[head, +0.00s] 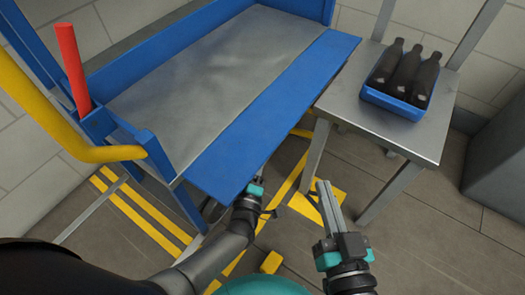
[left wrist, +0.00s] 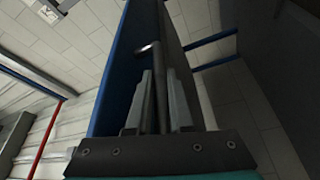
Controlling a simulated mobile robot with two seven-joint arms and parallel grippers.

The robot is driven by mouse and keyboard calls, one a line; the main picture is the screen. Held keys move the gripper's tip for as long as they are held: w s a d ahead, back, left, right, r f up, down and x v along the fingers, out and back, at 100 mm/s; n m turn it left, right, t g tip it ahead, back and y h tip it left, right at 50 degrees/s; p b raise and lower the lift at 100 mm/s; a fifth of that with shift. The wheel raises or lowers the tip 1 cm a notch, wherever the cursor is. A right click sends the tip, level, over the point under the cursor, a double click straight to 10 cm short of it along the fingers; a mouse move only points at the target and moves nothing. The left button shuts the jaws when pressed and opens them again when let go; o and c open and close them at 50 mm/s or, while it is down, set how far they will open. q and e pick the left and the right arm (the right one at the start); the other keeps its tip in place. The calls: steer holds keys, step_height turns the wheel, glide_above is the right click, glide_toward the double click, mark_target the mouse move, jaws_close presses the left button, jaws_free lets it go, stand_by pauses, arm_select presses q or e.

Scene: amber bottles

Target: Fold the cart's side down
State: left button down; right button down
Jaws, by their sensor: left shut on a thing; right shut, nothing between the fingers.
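The cart (head: 185,85) has a bare grey metal deck and a blue frame. Its near blue side (head: 280,110) lies folded outward, about flat beside the deck. My left gripper (head: 258,182) is at the side's outer edge, its fingertips partly hidden by it. In the left wrist view, my left gripper (left wrist: 160,95) is shut on a thin grey metal bar (left wrist: 160,65), which runs along the blue panel (left wrist: 118,85). My right gripper (head: 327,190) is shut and empty, pointing up over the floor between the cart and a grey table.
The grey table (head: 425,140) at the right holds a blue crate (head: 388,101) with dark bottles (head: 406,72). A red post (head: 73,65) and a yellow bar (head: 105,154) stand at the cart's left end. Yellow markings (head: 165,225) lie on the floor.

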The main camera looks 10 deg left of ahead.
arm_select(q)
steer(key=shift+w+r, duration=0.1)
steer(key=shift+r, duration=0.05)
steer(key=c, duration=0.8)
jaws_free()
steer(key=shift+s, duration=0.55)
steer(key=s+f+p, duration=0.2)
steer(key=s, duration=1.2)
steer(key=shift+f+p, duration=0.15)
steer(key=shift+p, duration=0.2)
arm_select(e)
steer(key=d+f+g+h, duration=0.1)
steer(key=g, duration=0.1)
steer(key=w+d+f+g+h, duration=0.1)
steer(key=d+g, duration=0.1)
steer(key=shift+f+n+g, duration=0.4)
arm_select(q)
steer(key=shift+s, duration=0.1)
